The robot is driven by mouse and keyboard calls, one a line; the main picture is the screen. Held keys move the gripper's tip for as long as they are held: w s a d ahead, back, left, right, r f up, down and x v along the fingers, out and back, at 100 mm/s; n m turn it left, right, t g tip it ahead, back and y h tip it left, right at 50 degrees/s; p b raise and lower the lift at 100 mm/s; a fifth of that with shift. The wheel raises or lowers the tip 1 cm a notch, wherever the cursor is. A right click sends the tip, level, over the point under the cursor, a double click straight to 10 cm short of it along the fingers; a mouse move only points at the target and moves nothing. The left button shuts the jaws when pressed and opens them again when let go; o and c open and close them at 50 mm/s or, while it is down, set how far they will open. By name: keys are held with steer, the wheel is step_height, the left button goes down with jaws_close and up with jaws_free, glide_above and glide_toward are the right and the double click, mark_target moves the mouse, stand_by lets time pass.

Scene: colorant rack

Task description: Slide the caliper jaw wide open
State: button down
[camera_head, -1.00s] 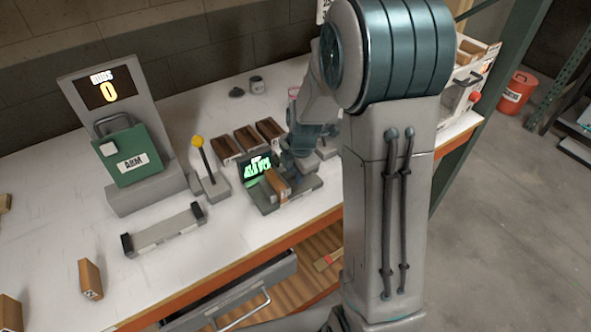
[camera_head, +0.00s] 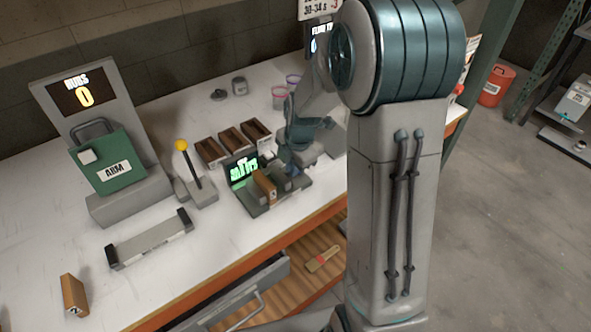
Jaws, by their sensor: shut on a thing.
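The caliper (camera_head: 262,205) is a dark grey bench device with a lit green display (camera_head: 243,171); its digits are too small to read. A brown block (camera_head: 264,187) stands on it, in front of the display. My gripper (camera_head: 292,168) is at the caliper's right end, just right of the block. It is shut on what appears to be the caliper's sliding jaw, which my fingers and wrist mostly hide. I cannot tell whether the jaw touches the block.
Several brown-topped bins (camera_head: 230,141) stand behind the caliper. A grey bar gauge (camera_head: 150,240) and a loose brown block (camera_head: 74,295) lie on the white table (camera_head: 215,245). An open drawer (camera_head: 235,295) juts below.

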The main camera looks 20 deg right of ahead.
mark_target(301, 183)
steer(key=shift+w+d+r, duration=0.1)
steer(key=shift+w+d, duration=0.1)
steer(key=shift+d, duration=0.3)
steer(key=c, duration=1.5)
jaws_free()
steer(key=shift+w+d, duration=0.1)
steer(key=shift+d, duration=0.3)
steer(key=shift+a, duration=0.45)
steer(key=shift+d+r, duration=0.1)
steer(key=shift+r, duration=0.4)
step_height(301, 183, up, 12)
steer(key=s+b, duration=0.1)
steer(key=s, duration=0.1)
steer(key=shift+s+d+r, duration=0.25)
steer(key=shift+s+d, duration=0.1)
steer(key=s+f+m+t, duration=0.1)
steer(key=s+m, duration=1.8)
steer(key=m, duration=0.3)
steer(key=shift+s+a+f+m+h, duration=0.15)
steer(key=shift+s+a+m+h, duration=0.15)
steer(key=shift+s+h, duration=0.1)
